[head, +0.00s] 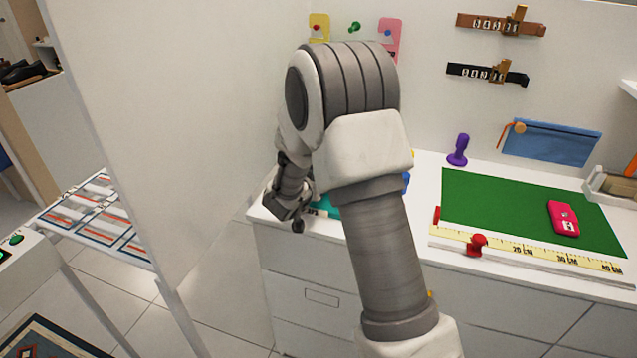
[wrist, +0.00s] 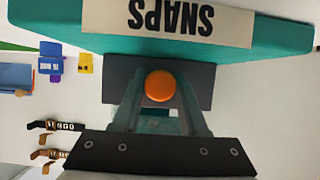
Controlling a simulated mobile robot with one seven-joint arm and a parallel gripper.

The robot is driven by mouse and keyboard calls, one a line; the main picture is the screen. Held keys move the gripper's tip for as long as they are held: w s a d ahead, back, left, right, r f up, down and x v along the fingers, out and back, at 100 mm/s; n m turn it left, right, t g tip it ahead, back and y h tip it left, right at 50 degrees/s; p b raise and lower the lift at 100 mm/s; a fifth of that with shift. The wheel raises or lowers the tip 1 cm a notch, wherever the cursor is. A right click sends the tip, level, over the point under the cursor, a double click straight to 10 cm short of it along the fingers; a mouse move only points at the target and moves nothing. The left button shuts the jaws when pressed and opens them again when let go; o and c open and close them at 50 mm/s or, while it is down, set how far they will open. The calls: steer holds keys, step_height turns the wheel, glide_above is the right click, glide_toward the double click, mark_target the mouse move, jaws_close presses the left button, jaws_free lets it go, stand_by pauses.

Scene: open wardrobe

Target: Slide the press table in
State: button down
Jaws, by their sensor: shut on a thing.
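A flat slatted table (head: 95,215) with white bars and red and blue frames is at the left, beyond a pale panel; it looks like the press table. A white unit with green buttons (head: 15,240) stands in front of it. My gripper (head: 290,218) is away from both, at the left front of the white counter, beside a teal box (head: 325,207) mostly hidden by my arm. In the wrist view my gripper (wrist: 158,108) is shut on an orange knob (wrist: 160,86) at the teal box (wrist: 60,20), which is labelled SNAPS.
A tall pale panel (head: 160,110) separates the slatted table from the counter. On the counter are a green mat (head: 500,205), a pink block (head: 563,218), a yellow ruler (head: 520,250) with a red knob, and a purple stamp (head: 458,150). Drawers (head: 320,298) are below.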

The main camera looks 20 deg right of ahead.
steer(key=shift+w+d, duration=0.6)
steer(key=shift+w, duration=0.35)
steer(key=shift+w+d+p, duration=0.35)
steer(key=shift+w+d, duration=0.3)
steer(key=shift+w, duration=0.15)
steer(key=shift+w+d+p, duration=0.3)
steer(key=shift+w+d, duration=0.3)
steer(key=shift+w, duration=0.2)
steer(key=shift+c, duration=1.6)
jaws_free()
steer(key=shift+s+a, duration=0.1)
steer(key=p+v, duration=0.2)
steer(key=v, duration=0.4)
steer(key=shift+s+a+r+p, duration=0.15)
steer(key=shift+r+p, duration=0.1)
steer(key=shift+p, duration=0.05)
steer(key=shift+s+a+r, duration=0.2)
steer(key=shift+s+a, duration=0.15)
steer(key=shift+s, duration=0.2)
steer(key=shift+r, duration=0.1)
